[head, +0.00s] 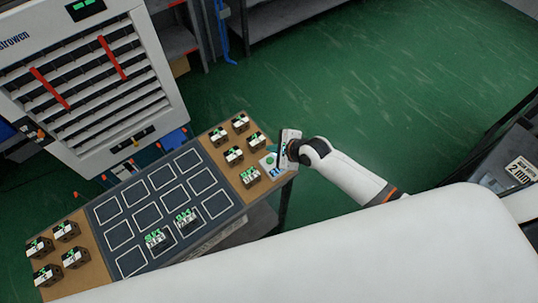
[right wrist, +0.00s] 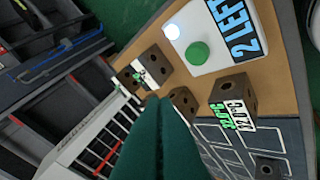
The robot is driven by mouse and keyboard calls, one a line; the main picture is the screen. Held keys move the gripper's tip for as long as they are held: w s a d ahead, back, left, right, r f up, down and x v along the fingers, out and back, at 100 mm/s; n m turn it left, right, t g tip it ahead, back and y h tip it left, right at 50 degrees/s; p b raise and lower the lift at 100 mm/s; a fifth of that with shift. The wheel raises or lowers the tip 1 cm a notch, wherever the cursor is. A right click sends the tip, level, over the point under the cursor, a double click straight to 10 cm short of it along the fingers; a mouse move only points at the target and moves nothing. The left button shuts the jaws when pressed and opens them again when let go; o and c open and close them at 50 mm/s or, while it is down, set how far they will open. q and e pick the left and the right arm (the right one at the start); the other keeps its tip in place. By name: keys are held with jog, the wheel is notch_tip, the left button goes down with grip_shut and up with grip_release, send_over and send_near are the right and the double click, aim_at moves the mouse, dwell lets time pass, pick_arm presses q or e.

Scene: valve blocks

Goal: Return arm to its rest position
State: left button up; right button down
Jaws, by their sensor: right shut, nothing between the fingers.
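My right gripper (head: 271,157) is above the right end of the table, its arm coming in from the right. In the right wrist view its green fingers (right wrist: 160,103) are together with nothing between them. Dark valve blocks with lit green labels stand below: several on the right brown strip, such as one block (head: 250,177), several on the left strip, and two on the dark grid, one of them a block (head: 186,219). In the right wrist view a block (right wrist: 233,97) lies right of the fingers, apart from them. My left gripper is not in view.
The table's dark grid (head: 128,238) has several empty outlined cells. A white panel with a green button (right wrist: 197,54) reads "2 LEFT" beside the blocks. A white cabinet with red bars (head: 165,75) stands behind the table. Green floor (head: 370,75) is clear beyond my right arm.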

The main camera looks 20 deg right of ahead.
jog(key=s+d+r+n+g+h, duration=0.2)
jog(key=s+r+n, duration=0.4)
jog(key=s+n, duration=0.55)
jog(key=s+d+r+n+g+h, duration=0.25)
jog(key=s+r+n, duration=0.25)
jog(key=s+n, duration=0.7)
notch_tip(320, 180, down, 33)
jog(key=s+g+b, duration=0.1)
jog(key=s+b, duration=0.1)
jog(key=b, duration=0.6)
jog(key=s+d+f+b, duration=0.1)
jog(key=s+f+b, duration=0.1)
jog(key=s+f, duration=0.6)
jog(key=s+d+f+g+b, duration=0.1)
jog(key=s+d+f+b, duration=0.1)
jog(key=s+f, duration=0.6)
notch_tip(320, 180, down, 6)
jog(key=shift+s+d+f+b, duration=0.25)
jog(key=shift+s+b, duration=0.1)
jog(key=shift+b, duration=0.5)
